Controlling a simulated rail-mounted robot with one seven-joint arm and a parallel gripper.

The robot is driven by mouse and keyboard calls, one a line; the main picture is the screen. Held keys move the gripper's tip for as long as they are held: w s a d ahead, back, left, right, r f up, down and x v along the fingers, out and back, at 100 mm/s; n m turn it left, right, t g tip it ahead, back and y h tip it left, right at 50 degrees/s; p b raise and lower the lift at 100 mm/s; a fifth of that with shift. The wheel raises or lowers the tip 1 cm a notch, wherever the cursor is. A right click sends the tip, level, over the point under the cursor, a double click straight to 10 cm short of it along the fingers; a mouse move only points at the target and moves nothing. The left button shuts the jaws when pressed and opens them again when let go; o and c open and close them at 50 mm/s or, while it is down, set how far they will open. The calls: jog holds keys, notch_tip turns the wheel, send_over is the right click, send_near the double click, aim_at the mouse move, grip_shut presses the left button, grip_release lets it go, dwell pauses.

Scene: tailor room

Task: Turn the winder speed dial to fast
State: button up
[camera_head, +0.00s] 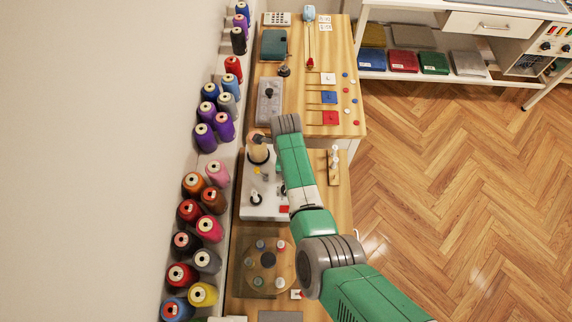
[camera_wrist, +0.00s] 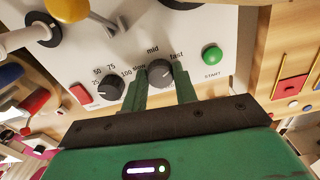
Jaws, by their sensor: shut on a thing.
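The winder speed dial (camera_wrist: 160,72) is a grey round knob on the winder's white panel (camera_wrist: 222,32). The words slow, mid and fast are printed around it from left to right, with fast at its upper right. My gripper (camera_wrist: 161,80) has its two green fingers on either side of the dial and is shut on it. I cannot clearly tell where the dial's pointer stands. In the head view the white winder (camera_head: 262,208) stands on the wooden bench, partly behind my arm; the dial and fingertips cannot be made out there.
A dark dial (camera_wrist: 110,88) marked 25 to 100 sits left of the speed dial, with a red button (camera_wrist: 80,94) beyond it. A green START button (camera_wrist: 211,53) is close on the right. Several thread spools (camera_head: 203,230) line the wall shelf in the head view.

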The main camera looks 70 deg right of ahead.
dwell(0.4)
jog(key=o, duration=1)
jog(key=shift+c, duration=0.2)
notch_tip(320, 180, up, 8)
jog(key=shift+f+p, duration=0.1)
jog(key=shift+p, duration=0.65)
